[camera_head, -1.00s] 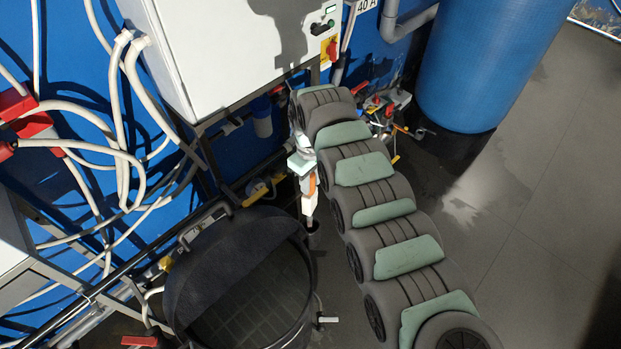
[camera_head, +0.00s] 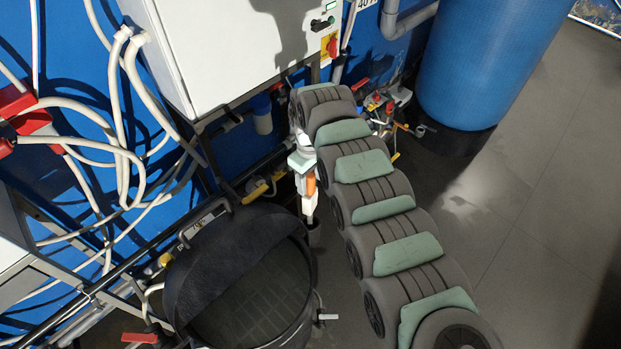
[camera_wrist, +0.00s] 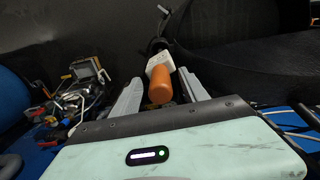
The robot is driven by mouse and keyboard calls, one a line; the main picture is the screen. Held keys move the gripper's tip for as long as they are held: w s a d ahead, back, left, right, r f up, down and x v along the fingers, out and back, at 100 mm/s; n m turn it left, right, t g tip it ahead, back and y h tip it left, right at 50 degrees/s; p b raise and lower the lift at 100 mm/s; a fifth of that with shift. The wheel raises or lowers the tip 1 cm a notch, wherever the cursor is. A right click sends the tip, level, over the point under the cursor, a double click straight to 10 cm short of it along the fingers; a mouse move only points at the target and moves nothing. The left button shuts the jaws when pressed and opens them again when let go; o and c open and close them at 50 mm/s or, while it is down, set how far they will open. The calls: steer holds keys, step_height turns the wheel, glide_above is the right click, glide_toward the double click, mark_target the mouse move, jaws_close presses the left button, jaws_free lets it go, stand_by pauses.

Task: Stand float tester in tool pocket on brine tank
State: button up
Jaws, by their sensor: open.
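The float tester has an orange handle (camera_head: 311,184) and a white part (camera_head: 309,205) below it. It stands roughly upright beside the black brine tank (camera_head: 190,285). Its lower end meets a small dark cup, the tool pocket (camera_head: 314,234), at the tank's right rim; how deep it sits is hidden. In the wrist view the orange handle (camera_wrist: 160,88) and white block (camera_wrist: 160,63) lie between the fingers. My gripper (camera_wrist: 160,85) is open around the handle, with a gap visible on the left side; contact on the right is unclear. It also shows in the head view (camera_head: 308,186).
A white control cabinet (camera_head: 235,50) on a dark frame stands behind. Valves and pipes (camera_head: 385,110) lie beyond my arm, near a tall blue tank (camera_head: 480,65). White hoses (camera_head: 120,120) hang at left. Open grey floor (camera_head: 530,220) lies right.

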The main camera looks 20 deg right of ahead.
step_height(320, 180, up, 11)
steer(key=shift+f+b, duration=0.1)
steer(key=shift+b, duration=1.1)
